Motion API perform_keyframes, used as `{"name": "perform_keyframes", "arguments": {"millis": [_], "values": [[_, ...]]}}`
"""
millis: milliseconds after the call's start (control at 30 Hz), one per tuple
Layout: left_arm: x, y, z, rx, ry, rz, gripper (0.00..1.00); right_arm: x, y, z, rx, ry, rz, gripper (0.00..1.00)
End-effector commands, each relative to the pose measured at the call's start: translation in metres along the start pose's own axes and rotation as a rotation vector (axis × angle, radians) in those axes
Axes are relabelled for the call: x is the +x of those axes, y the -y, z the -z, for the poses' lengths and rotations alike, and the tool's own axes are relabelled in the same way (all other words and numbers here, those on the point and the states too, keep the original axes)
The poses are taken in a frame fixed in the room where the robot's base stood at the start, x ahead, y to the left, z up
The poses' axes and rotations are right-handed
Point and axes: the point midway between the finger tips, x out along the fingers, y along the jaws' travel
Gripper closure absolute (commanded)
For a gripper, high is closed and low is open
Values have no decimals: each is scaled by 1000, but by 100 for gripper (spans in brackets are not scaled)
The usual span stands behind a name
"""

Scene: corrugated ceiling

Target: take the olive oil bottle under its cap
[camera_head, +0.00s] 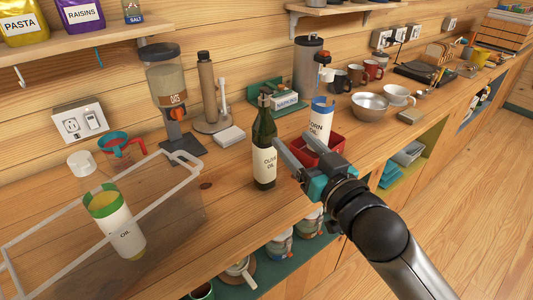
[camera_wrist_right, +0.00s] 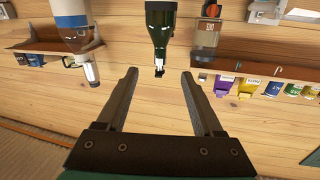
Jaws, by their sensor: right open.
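The olive oil bottle (camera_head: 264,150) is dark green with a white label and stands upright on the wooden counter. Its neck and cap (camera_head: 264,101) rise above the label. In the wrist view, which is upside down, the bottle (camera_wrist_right: 160,28) shows at the top with its neck pointing down toward the space between the fingers. My right gripper (camera_head: 277,155) is open and empty, just right of the bottle. In the wrist view its fingers (camera_wrist_right: 159,74) are spread apart with nothing between them. My left gripper is not in view.
A corn oil bottle (camera_head: 321,117) and a red bin (camera_head: 318,147) stand close behind my right gripper. A napkin holder (camera_head: 286,100) is behind the bottle. A white-edged clear container (camera_head: 40,240) with a tilted oil bottle (camera_head: 115,225) is at left.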

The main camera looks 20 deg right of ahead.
Motion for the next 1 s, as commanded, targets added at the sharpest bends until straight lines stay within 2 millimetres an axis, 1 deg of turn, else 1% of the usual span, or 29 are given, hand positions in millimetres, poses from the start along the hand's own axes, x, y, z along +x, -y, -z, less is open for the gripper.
{"name": "perform_keyframes", "arguments": {"millis": [33,500,633,867,1000], "values": [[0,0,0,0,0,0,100,7,0,1,-1,-1,-1,32],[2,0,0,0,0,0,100,71,0,-1,-1,2,-2,32],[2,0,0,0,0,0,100,84,0,-1,-1,3,-2,32],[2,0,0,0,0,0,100,94,0,-1,-1,3,-2,32],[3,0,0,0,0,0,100,108,0,1,-2,3,-2,32]]}}
